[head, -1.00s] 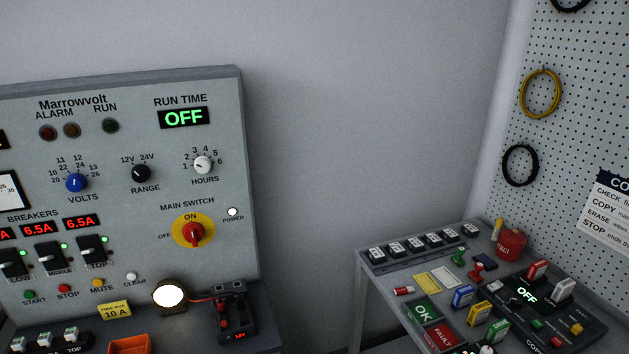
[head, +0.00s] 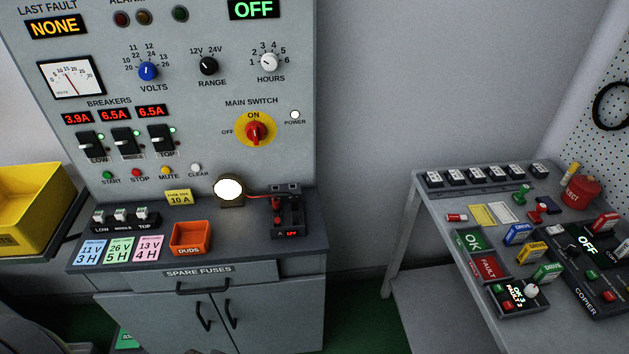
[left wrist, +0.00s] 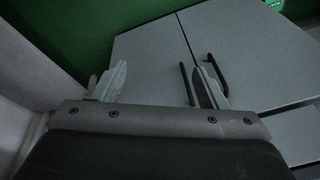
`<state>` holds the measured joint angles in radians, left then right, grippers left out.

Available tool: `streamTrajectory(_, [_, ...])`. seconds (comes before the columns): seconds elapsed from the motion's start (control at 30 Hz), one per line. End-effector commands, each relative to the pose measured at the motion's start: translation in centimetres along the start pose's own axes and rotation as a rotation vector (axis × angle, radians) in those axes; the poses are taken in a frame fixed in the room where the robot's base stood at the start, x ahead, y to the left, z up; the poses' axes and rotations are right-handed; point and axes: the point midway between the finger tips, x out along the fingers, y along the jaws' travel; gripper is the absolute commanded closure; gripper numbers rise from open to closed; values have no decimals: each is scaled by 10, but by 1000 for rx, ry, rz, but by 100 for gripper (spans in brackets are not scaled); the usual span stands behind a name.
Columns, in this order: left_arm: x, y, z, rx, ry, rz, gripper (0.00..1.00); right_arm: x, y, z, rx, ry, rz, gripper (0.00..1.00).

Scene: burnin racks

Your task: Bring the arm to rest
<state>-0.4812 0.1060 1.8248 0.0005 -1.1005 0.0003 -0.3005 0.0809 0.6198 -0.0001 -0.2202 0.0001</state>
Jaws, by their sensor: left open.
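My left gripper (left wrist: 160,88) shows in the left wrist view. Its two fingers stand wide apart with nothing between them. Behind them are the grey cabinet doors (left wrist: 150,62) with dark handles, and one finger overlaps a handle in the picture; I cannot tell whether they touch. Neither gripper shows in the head view.
The Marrowvolt panel (head: 200,100) stands above a cabinet with a yellow bin (head: 38,205) at its left. An orange DUDS tray (head: 190,250) sits on its ledge. A side table (head: 440,240) with several small items stands at right. Green floor (head: 350,300) shows between them.

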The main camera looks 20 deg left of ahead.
Motion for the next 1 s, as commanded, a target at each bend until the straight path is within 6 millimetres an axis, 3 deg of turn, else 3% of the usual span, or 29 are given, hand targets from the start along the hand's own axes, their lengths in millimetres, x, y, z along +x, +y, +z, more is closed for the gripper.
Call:
streamTrajectory(0.03, [23, 2, 11, 0, -16, 2, 33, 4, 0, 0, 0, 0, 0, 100])
streamTrajectory(0.2, [83, 8, 46, 2, -44, 10, 33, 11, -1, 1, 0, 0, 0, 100])
streamTrajectory(0.5, [164, 20, 129, 5, -97, 24, 33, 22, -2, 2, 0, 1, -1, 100])
streamTrajectory(0.63, [187, 26, 169, 7, -118, 29, 33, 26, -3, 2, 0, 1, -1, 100])
streamTrajectory(0.8, [202, 30, 209, 9, -137, 35, 33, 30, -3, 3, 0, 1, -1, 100])
streamTrajectory(1.0, [206, 32, 227, 11, -144, 37, 33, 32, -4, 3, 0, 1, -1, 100])
